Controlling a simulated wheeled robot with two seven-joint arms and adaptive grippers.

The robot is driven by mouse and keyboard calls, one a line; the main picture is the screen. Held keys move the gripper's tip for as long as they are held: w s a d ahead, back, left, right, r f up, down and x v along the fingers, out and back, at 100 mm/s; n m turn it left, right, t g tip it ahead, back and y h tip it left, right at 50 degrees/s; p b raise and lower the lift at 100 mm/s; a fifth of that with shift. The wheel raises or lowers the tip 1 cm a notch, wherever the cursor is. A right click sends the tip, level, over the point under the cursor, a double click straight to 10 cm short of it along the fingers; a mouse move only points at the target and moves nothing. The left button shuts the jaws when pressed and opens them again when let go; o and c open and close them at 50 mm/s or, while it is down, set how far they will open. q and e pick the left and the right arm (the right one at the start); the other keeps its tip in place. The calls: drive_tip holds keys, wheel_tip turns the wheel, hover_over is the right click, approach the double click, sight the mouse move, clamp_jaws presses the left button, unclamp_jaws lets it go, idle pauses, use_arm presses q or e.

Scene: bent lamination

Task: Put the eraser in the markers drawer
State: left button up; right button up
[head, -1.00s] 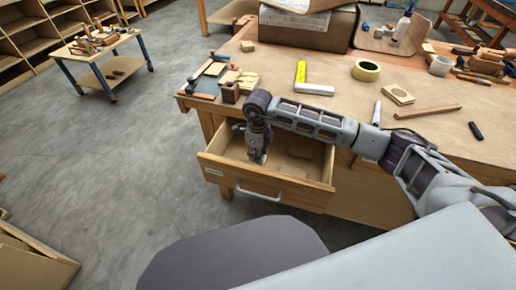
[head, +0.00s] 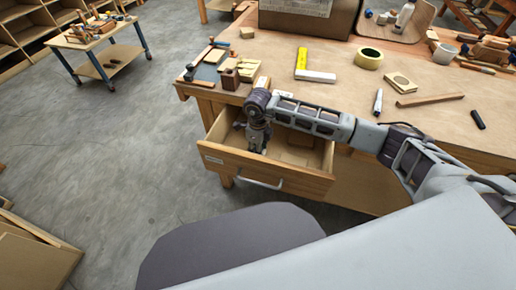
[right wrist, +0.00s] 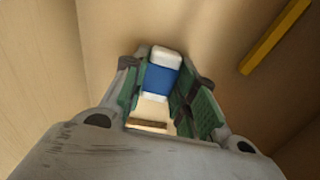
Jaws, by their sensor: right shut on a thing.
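The eraser (right wrist: 161,76), white with a blue sleeve, sits between the fingers of my right gripper (right wrist: 165,95) in the right wrist view. The right gripper (head: 257,150) is shut on it and points down inside the open drawer (head: 265,175) in the head view. The eraser cannot be made out in the head view. The drawer has a wooden front, a small label at its left end and a silver handle. I cannot tell whether the eraser touches the drawer's bottom. My left gripper is not in view.
A yellow bar (right wrist: 275,37) lies inside the drawer beside the gripper. The workbench (head: 300,95) above holds a yellow and white square (head: 316,76), a tape roll (head: 369,58), a marker (head: 378,101) and wood pieces. My right arm reaches over the bench's front edge.

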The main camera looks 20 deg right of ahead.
drive_tip(key=shift+f, duration=0.1)
drive_tip(key=o, duration=0.9)
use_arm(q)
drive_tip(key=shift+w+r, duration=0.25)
use_arm(e)
drive_tip(key=shift+r, duration=0.2)
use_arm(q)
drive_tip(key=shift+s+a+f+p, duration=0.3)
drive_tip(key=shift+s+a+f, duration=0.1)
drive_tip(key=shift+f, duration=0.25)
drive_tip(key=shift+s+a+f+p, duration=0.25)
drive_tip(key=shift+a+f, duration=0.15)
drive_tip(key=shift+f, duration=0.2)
use_arm(e)
drive_tip(key=r, duration=1.3)
drive_tip(key=shift+s+a+r, duration=0.2)
drive_tip(key=shift+s, duration=0.05)
